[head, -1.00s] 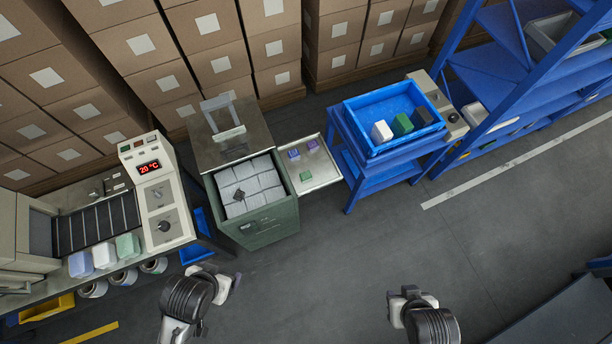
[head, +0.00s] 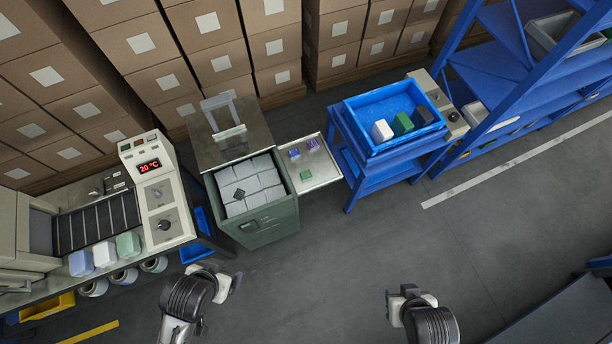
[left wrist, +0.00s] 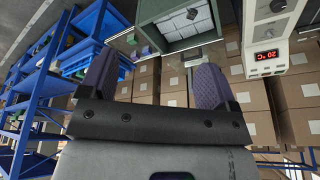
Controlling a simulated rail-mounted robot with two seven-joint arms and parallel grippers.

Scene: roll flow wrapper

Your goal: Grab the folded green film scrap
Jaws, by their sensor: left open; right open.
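A small folded green piece (head: 305,175), which looks like the film scrap, lies on the light side tray (head: 325,174) attached to the green cabinet. My left gripper (head: 230,285) is in front of the cabinet, well short of the tray. In the left wrist view its two purple-grey fingers (left wrist: 153,80) stand wide apart with nothing between them. My right gripper (head: 410,298) is at the lower right, far from the tray, and empty.
The green cabinet (head: 262,233) holds grey-white blocks and a small dark piece (head: 238,193). A blue bin (head: 360,106) with white, green and black items stands right of the tray. The wrapper's control box (head: 160,207) is at the left. The floor in front is clear.

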